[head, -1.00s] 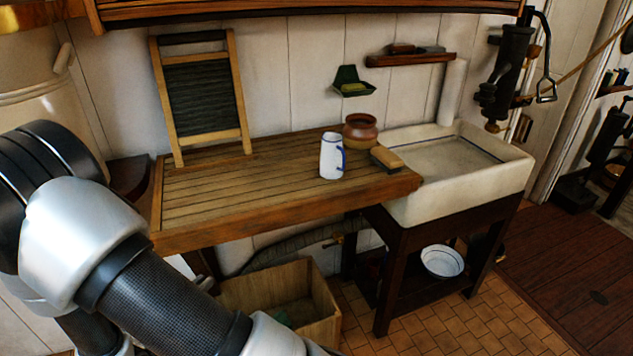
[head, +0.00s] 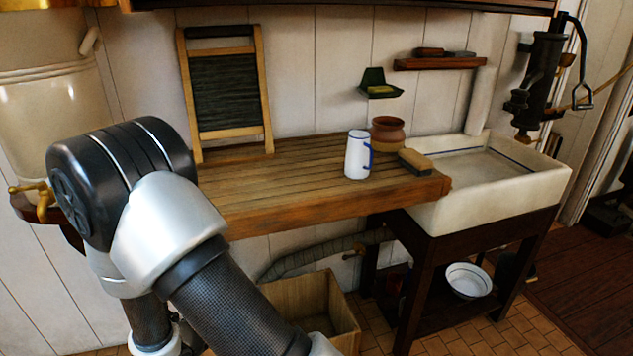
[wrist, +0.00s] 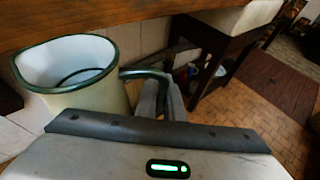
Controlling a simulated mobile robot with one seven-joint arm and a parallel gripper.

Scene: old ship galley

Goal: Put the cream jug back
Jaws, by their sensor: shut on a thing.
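The cream jug (wrist: 105,102), with a dark green rim and green handle, fills the left of the wrist view. Its open mouth faces up and its inside looks empty apart from a dark curved line. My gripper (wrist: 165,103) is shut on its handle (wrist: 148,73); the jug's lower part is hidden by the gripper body. In the head view my gripper and this jug are out of frame, below the arm. A different jug, white with a blue handle (head: 357,155), stands upright on the wooden draining board (head: 290,195).
The draining board's front edge (wrist: 150,12) crosses the top of the wrist view. A brown pot (head: 388,133) and a brush (head: 415,162) stand near the white jug. A washboard (head: 225,95) leans at the back. The sink (head: 490,190) is right; a wooden crate (head: 345,318) is below.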

